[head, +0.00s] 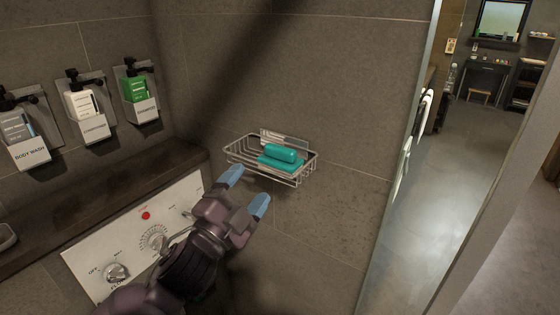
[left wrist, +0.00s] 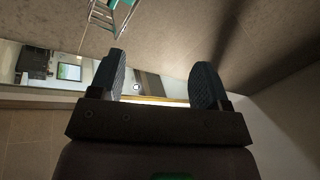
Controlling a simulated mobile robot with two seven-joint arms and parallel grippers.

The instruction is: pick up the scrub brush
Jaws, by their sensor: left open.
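The scrub brush (head: 281,157) is teal, with a rounded handle on top of a flat base. It lies in a wire basket (head: 305,177) fixed to the tiled wall in the head view. My left gripper (head: 247,190) is open and empty, below and in front of the basket, with its blue fingertips apart. It does not touch the brush. In the left wrist view the two fingers (left wrist: 158,80) are spread with nothing between them. Part of the basket (left wrist: 100,18) and a bit of teal show at the top edge there. My right gripper is not in view.
Body wash (head: 28,150), conditioner (head: 92,125) and shampoo (head: 141,104) dispensers hang on the left wall. A dark ledge (head: 120,190) and a white control panel (head: 100,262) with knobs are below them. A glass edge (head: 405,150) stands to the right, with a room beyond.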

